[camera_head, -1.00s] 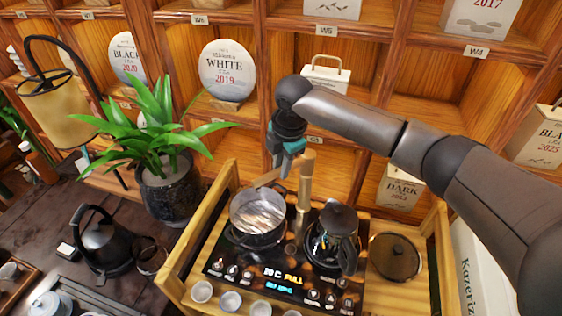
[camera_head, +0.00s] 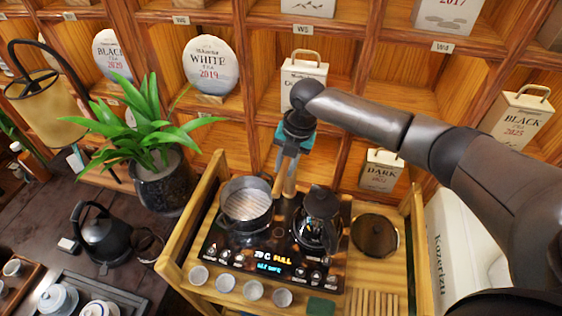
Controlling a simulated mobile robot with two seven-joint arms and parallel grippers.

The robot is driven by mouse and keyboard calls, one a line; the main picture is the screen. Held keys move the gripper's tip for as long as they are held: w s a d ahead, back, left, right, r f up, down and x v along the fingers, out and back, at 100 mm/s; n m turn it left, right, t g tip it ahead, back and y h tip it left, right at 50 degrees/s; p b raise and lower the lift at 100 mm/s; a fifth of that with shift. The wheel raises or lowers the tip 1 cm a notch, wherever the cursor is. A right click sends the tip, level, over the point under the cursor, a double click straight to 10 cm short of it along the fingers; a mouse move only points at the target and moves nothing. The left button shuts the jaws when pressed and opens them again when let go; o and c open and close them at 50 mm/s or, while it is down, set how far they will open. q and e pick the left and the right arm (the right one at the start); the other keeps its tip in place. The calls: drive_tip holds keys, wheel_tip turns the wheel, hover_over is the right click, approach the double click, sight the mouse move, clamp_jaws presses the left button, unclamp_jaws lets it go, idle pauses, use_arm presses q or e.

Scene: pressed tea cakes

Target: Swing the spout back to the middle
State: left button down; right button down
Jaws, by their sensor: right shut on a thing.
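The tan spout (camera_head: 290,184) stands at the back of the black tea stove (camera_head: 262,262), between the steel pot (camera_head: 247,222) on the left and the dark glass kettle (camera_head: 318,222) on the right. My right gripper (camera_head: 283,180) reaches down from above and is shut on the spout. The gripper and the pot's edge hide part of the spout, so its exact direction is hard to tell. It no longer shows reaching out leftward over the pot. The pot is open and looks filled with water. My left gripper is out of view.
Several small cups (camera_head: 252,290) line the stove's front. A round dark lid (camera_head: 374,236) lies to the right on the wooden stand. A potted plant (camera_head: 160,180) and a black kettle (camera_head: 103,235) stand left. Shelves with tea boxes rise close behind.

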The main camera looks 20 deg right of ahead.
drive_tip(key=shift+d, duration=0.1)
idle(0.4)
drive_tip(key=c, duration=0.7)
unclamp_jaws()
wheel_tip(320, 180, up, 15)
drive_tip(key=s+d, duration=0.1)
drive_tip(key=d, duration=0.1)
drive_tip(key=shift+s+d+b, duration=0.2)
drive_tip(key=shift+s+b, duration=0.1)
drive_tip(key=shift+s, duration=0.05)
